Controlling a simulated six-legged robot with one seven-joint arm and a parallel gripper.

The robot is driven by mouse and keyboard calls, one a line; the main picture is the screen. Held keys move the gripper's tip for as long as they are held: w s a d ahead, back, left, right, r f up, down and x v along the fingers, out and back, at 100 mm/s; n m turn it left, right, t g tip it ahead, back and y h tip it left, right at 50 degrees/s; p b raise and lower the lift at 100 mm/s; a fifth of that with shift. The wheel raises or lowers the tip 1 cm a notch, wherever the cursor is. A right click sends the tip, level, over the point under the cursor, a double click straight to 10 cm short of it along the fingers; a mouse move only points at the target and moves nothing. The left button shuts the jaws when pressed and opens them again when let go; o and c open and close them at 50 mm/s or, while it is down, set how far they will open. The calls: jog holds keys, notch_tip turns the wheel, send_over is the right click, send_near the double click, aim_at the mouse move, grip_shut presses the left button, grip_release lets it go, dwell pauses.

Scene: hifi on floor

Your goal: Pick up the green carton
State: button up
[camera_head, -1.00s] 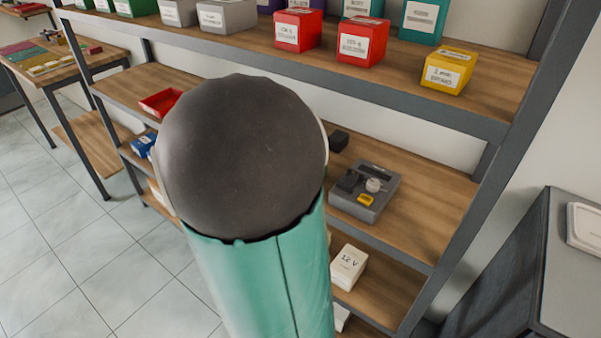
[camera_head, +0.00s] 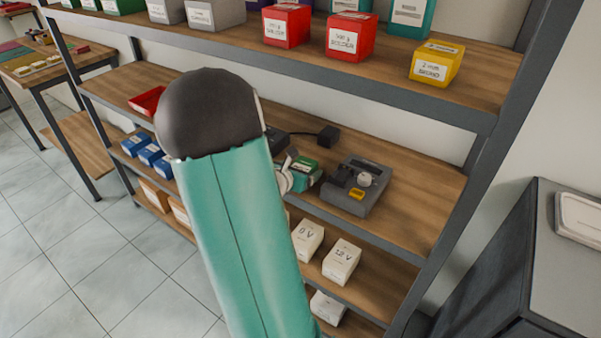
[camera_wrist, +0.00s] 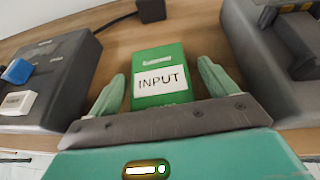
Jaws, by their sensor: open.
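The green carton (camera_wrist: 158,60) stands on the wooden shelf in the wrist view, with a white label reading "INPUT". My gripper (camera_wrist: 160,84) is open, with one green finger on each side of the carton's near end. Whether the fingers touch it I cannot tell. In the head view the carton (camera_head: 305,166) shows partly on the middle shelf, beyond my arm. Part of my gripper (camera_head: 288,180) shows at its left side, and my arm hides the rest.
A grey device (camera_head: 356,187) with a yellow button stands close to the right of the carton. A dark device (camera_wrist: 47,80) with blue and white parts stands to the left. A black adapter (camera_wrist: 151,9) with a cable lies behind. The upper shelf (camera_head: 400,85) holds several boxes.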

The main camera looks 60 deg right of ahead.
jog(key=c, duration=1.1)
jog(key=shift+c, duration=0.2)
jog(key=shift+d+r, duration=0.1)
jog(key=shift+r, duration=0.05)
